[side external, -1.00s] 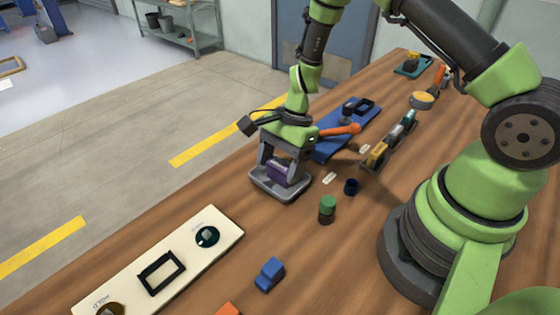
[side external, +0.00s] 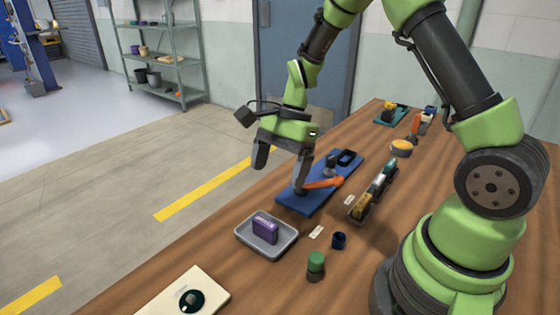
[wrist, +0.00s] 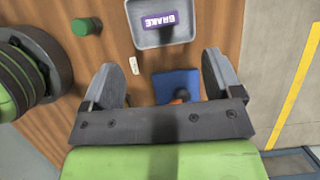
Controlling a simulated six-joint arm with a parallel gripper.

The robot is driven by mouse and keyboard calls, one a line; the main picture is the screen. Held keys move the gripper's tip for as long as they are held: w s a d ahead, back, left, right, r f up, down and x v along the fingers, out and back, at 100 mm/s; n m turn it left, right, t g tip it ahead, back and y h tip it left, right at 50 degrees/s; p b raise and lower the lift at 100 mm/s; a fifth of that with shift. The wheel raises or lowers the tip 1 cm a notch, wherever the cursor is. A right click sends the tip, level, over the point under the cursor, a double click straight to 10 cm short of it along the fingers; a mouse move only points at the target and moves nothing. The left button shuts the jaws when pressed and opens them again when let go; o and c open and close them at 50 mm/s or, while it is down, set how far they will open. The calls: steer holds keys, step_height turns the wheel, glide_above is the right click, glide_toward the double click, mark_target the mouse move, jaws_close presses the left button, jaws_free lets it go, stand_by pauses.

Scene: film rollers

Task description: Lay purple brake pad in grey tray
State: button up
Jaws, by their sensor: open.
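The purple brake pad (side external: 265,229) lies inside the grey tray (side external: 246,243), with the tray's floor showing around it. In the wrist view the pad (wrist: 160,22) shows a white label reading "BRAKE", within the tray (wrist: 143,39) at the top of the picture. My gripper (side external: 281,175) is open and empty. It is raised above the bench, up and behind the tray, with its fingers spread wide. In the wrist view its two fingers (wrist: 163,85) are apart with nothing between them, and the pad lies beyond their tips.
A blue mat (side external: 314,192) with an orange-handled tool (side external: 321,183) lies behind the tray. A green-topped cylinder (side external: 316,264) and a dark blue cup (side external: 339,240) stand to the right. A cream board (side external: 170,298) is in front. A rack of small items (side external: 373,192) sits further right.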

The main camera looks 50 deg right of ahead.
steer(key=s+a+r+n+t+h, duration=0.1)
steer(key=s+r+n+t, duration=0.15)
steer(key=r, duration=0.35)
steer(key=s+a+r+n+t+h, duration=0.1)
steer(key=s+r+n, duration=0.25)
steer(key=r, duration=0.35)
steer(key=s+a+r+n+t, duration=0.1)
steer(key=s+r+n+t, duration=0.2)
steer(key=s+r+n, duration=0.2)
steer(key=s+n, duration=0.3)
steer(key=s, duration=0.2)
steer(key=shift+a+t+h, duration=0.25)
steer(key=shift+t+h, duration=0.05)
steer(key=shift+t, duration=0.05)
